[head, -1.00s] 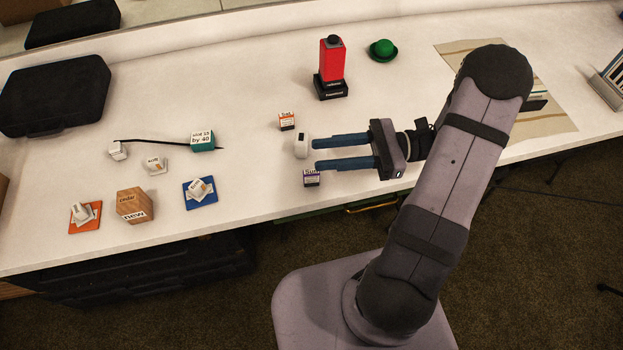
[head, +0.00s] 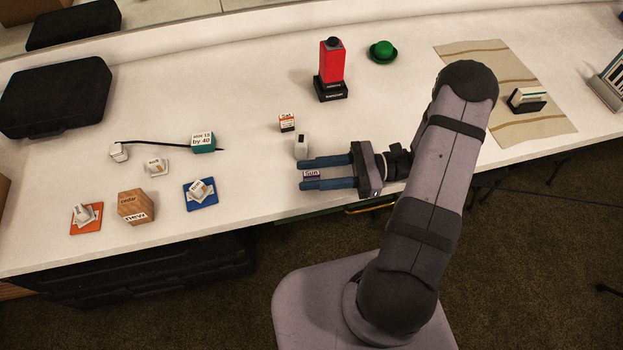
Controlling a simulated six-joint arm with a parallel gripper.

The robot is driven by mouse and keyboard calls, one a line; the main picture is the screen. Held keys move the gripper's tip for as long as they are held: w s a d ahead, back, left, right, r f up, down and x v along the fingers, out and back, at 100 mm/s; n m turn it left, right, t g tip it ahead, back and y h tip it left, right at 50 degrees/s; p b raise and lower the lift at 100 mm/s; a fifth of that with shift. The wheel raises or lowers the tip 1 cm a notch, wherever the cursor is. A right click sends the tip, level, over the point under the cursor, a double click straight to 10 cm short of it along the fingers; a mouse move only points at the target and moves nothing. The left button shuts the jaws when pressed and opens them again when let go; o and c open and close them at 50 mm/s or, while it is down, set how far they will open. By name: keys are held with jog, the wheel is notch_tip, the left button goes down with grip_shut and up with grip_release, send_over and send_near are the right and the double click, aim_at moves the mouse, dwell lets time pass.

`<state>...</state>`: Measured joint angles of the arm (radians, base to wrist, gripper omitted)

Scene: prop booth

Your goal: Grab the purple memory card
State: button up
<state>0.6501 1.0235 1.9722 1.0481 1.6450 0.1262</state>
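The purple memory card (head: 311,175), a small block with a white top label reading "Sun", stands near the front edge of the counter. My gripper (head: 301,173) reaches in from the right with its two blue fingers apart. In the head view the card shows in the gap between the fingers, close to their tips, with a finger on its far side and one on its near side. The near finger hides part of its lower front. I cannot tell whether either finger touches it.
A white block (head: 301,146) stands just beyond the far finger, with an orange-and-white "Sat" block (head: 287,122) behind it. A red prop on a black base (head: 332,70) and a green hat (head: 383,51) stand farther back.

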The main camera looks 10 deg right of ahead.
jog(key=shift+w+a+p, duration=0.2)
jog(key=shift+a+p, duration=0.2)
jog(key=shift+a, duration=1.7)
grip_shut()
notch_tip(320, 180, up, 10)
